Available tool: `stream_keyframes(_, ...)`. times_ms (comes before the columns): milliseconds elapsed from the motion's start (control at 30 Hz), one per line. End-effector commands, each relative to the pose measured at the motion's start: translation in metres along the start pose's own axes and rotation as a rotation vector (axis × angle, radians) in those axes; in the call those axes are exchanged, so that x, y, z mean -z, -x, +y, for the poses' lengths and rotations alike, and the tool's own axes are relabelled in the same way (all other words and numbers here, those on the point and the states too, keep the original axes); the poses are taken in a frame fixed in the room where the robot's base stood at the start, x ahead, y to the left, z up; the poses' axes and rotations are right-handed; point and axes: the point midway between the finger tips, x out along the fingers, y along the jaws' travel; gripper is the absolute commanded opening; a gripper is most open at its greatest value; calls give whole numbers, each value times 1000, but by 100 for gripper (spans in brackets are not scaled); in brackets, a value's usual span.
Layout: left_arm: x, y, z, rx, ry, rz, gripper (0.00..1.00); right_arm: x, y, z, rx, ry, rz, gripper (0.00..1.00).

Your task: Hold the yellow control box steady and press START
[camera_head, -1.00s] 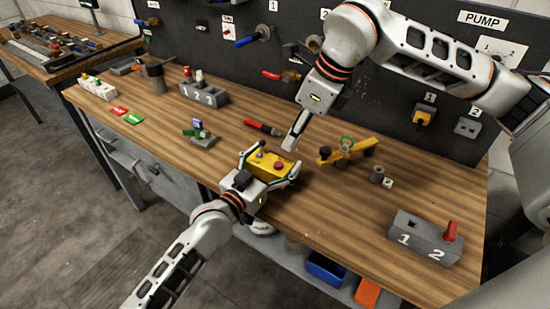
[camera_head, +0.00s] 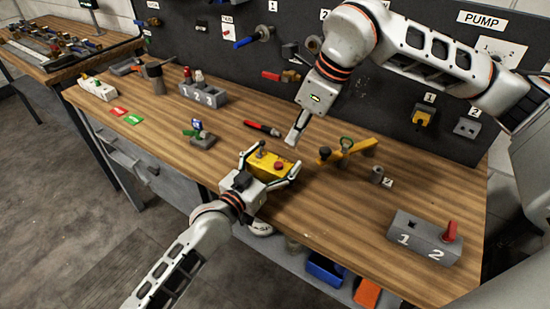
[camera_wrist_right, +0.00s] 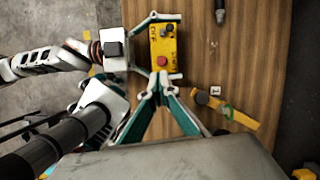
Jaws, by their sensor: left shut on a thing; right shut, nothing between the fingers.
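The yellow control box (camera_head: 265,163) sits on the wooden bench near its front edge. It has a red button (camera_head: 279,167) and a smaller grey control on top. My left gripper (camera_head: 271,163) is shut on the box, one finger at each end. In the right wrist view the box (camera_wrist_right: 155,35) lies just ahead of my right fingertips, with the red button (camera_wrist_right: 162,61) nearest them. My right gripper (camera_head: 291,143) is shut and empty, pointing down beyond the box; its fingertips also show in the right wrist view (camera_wrist_right: 163,77). I cannot read any labels on the box.
A yellow bar-shaped tool (camera_head: 347,151) lies right of the box, and a red-and-black pen-like tool (camera_head: 263,128) behind it. Grey numbered blocks stand at the back left (camera_head: 204,94) and front right (camera_head: 425,236).

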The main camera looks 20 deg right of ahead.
Motion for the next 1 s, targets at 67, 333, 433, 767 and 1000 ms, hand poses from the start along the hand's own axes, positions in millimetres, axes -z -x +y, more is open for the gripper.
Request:
stream_keyframes(67, 0, 0, 0, 0, 0, -1, 46, 0, 0, 0, 0, 0, 0, 0)
stream_keyframes(333, -1, 0, 0, 0, 0, -1, 46, 0, 0, 0, 0, 0, 0, 0)
stream_keyframes(433, -1, 0, 0, 0, 0, -1, 46, 0, 0, 0, 0, 0, 0, 0)
stream_keyframes(767, -1, 0, 0, 0, 0, -1, 46, -8, -6, -2, -2, 219, -118, 0)
stream_keyframes(1000, -1, 0, 0, 0, 0, -1, 46, -27, -2, -3, 69, 610, -332, 0)
